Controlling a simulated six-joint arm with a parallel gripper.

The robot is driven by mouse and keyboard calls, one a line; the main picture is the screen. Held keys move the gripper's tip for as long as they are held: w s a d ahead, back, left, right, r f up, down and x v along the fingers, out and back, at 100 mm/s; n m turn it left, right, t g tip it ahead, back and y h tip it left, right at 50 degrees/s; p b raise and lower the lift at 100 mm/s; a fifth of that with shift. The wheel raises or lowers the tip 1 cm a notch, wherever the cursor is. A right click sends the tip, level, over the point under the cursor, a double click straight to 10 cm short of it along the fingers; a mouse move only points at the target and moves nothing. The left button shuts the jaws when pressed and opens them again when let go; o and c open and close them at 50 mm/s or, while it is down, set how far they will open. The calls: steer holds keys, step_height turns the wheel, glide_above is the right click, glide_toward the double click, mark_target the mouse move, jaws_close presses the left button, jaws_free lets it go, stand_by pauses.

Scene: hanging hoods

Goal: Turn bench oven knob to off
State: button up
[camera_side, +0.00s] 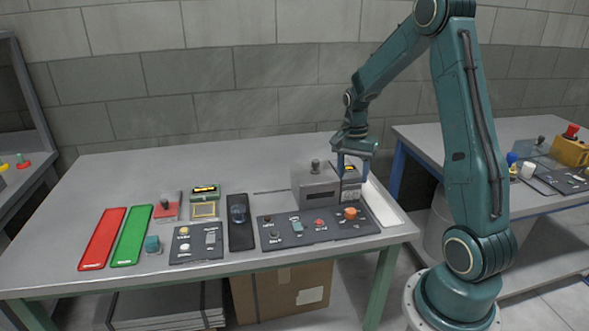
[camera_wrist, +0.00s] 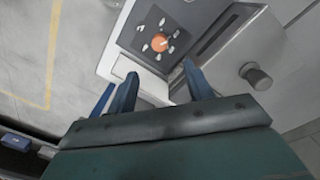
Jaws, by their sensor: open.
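In the wrist view, an orange round knob (camera_wrist: 160,42) sits on the dark panel (camera_wrist: 177,14), ringed by small white marks. The mark it points at is too small to read. My gripper (camera_side: 353,172) is open at the panel's upper part. In the wrist view, my gripper (camera_wrist: 159,68) has its two fingers apart, just below the orange knob in the picture. The fingers do not enclose the knob, and contact cannot be told.
A grey knob (camera_wrist: 256,77) stands up from the oven top. A black device (camera_side: 240,222) and red and green plates are further left. The table's rear left is clear.

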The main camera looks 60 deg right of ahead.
mark_target(351, 210)
steer(key=f, duration=1.2)
steer(key=shift+s+f, duration=0.1)
steer(key=shift+s, duration=0.25)
steer(key=c, duration=1)
